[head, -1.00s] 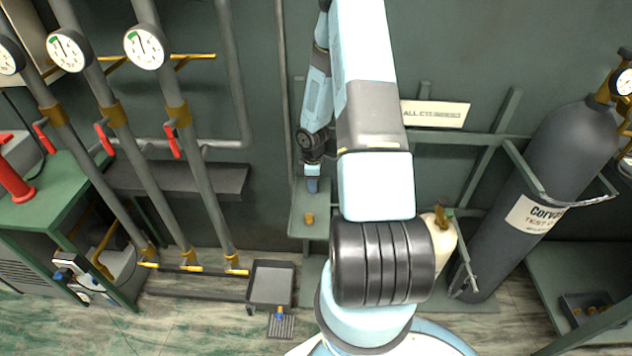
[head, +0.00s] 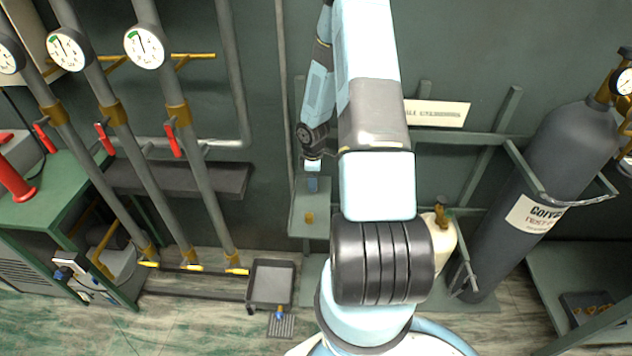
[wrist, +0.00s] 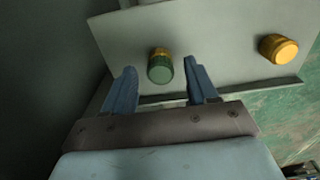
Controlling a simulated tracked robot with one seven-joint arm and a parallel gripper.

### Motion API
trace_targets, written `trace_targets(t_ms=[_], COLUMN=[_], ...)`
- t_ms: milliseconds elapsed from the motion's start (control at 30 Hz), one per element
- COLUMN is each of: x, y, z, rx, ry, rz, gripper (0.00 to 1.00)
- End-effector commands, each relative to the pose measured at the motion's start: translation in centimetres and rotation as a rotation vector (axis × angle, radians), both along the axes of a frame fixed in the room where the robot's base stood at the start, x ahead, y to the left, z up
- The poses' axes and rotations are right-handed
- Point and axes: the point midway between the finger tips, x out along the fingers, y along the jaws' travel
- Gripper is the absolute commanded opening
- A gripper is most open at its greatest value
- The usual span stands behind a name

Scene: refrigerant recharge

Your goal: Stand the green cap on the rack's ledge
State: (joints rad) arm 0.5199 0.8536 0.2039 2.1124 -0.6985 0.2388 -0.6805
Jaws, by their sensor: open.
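The green cap (wrist: 160,70) is on the rack's grey ledge (wrist: 215,30) in the wrist view, with a brass-yellow band showing at its far side. It looks upright, green end towards the camera. My gripper (wrist: 161,78) is open, its two blue fingers on either side of the cap with a gap at each side. In the head view my gripper (head: 312,184) is over the back part of the ledge (head: 298,222). The green cap cannot be made out there.
A grey gas cylinder (head: 545,170) stands at the right. Gauge pipes (head: 190,150) stand at the left. A tray (head: 271,284) is on the floor.

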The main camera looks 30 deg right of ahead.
Motion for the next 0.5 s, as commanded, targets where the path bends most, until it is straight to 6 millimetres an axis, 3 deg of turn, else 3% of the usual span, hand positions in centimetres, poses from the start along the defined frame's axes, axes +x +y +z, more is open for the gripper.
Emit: trace_targets(t_ms=[500], x=[0.0], y=[-0.1], z=[8.8], rx=[0.0], ry=[-0.002], rz=[-0.002], gripper=[0.58])
